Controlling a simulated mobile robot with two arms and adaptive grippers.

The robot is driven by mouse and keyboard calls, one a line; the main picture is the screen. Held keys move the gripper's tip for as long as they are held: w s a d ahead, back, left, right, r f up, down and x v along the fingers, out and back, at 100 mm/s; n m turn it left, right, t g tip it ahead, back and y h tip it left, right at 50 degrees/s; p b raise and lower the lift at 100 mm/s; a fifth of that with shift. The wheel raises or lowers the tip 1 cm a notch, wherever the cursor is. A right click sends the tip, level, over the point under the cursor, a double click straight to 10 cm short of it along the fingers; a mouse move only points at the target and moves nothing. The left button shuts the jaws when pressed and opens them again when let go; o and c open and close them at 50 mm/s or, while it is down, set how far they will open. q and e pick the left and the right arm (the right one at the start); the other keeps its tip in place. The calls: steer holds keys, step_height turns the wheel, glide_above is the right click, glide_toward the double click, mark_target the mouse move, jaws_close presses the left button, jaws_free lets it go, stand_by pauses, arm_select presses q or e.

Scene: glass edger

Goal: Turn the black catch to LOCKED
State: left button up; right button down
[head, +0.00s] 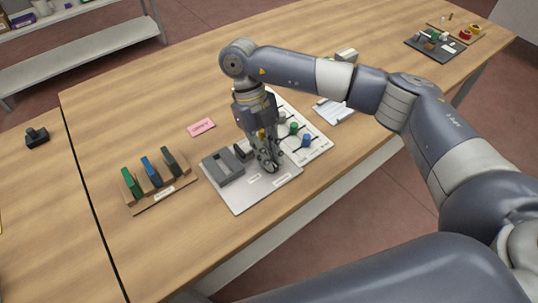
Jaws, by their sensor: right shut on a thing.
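My right gripper (268,165) points down over a light grey plate (245,200) on the wooden table. It is shut on what looks like the black catch, which the fingers mostly hide, so its angle cannot be read. Two small white labels (254,177) lie on the plate beside the fingertips; their words are too small to read. A grey block-shaped fixture (222,167) sits on the left of the plate, with a small black part (243,152) between it and the gripper. My left gripper is not in view.
A white board with green and blue knobs (306,140) lies just right of the plate. A wooden rack (160,192) with green, blue and dark blocks stands to the left. A pink card (201,127) lies behind. The table's front edge is close to the plate.

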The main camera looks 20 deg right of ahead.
stand_by(0.3)
steer(key=c, duration=1.6)
jaws_free()
steer(key=shift+r, duration=0.1)
steer(key=v, duration=1.2)
steer(key=shift+s, duration=0.1)
